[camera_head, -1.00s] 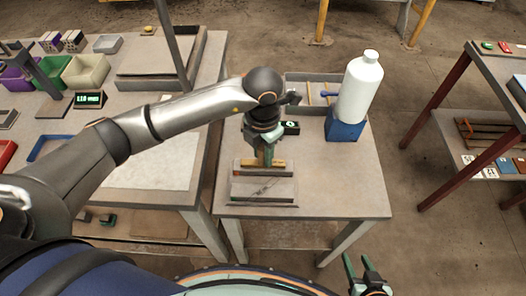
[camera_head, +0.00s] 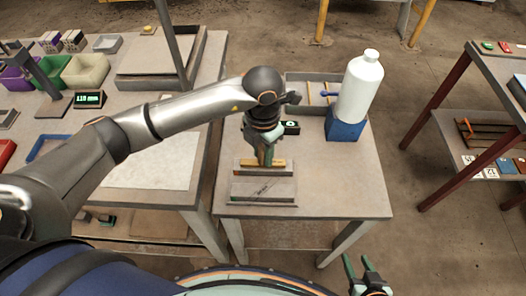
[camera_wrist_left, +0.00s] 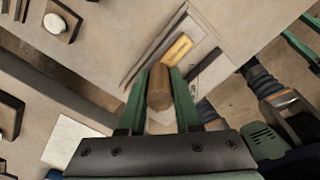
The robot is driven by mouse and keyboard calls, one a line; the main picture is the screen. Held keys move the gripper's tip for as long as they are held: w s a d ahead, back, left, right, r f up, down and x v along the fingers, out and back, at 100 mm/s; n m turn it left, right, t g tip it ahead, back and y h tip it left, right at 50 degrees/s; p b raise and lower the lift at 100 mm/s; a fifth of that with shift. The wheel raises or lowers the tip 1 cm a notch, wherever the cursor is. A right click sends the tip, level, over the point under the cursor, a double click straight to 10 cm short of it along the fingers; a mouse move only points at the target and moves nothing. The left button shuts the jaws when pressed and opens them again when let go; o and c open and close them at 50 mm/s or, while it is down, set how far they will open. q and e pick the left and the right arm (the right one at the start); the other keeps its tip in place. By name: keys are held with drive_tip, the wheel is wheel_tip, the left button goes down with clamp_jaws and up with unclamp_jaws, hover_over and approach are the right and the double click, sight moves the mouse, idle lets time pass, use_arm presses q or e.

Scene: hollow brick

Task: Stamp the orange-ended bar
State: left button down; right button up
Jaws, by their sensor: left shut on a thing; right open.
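My left gripper (camera_head: 266,160) is shut on a brown wooden handle-like piece (camera_wrist_left: 160,88), seen between its green fingers in the left wrist view. What is at the piece's lower end is hidden. My right gripper (camera_head: 362,272) is open and empty, in front of and below the table's front edge.
A white bottle (camera_head: 360,88) stands on a blue block (camera_head: 345,130) at the table's back right, beside a grey tray (camera_head: 300,80). A small dark display (camera_head: 291,128) sits behind my left gripper. The table's right front (camera_head: 345,190) is clear.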

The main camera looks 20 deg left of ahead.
idle(0.4)
use_arm(q)
drive_tip(key=shift+r+p, duration=2.3)
drive_tip(key=shift+r, duration=1.2)
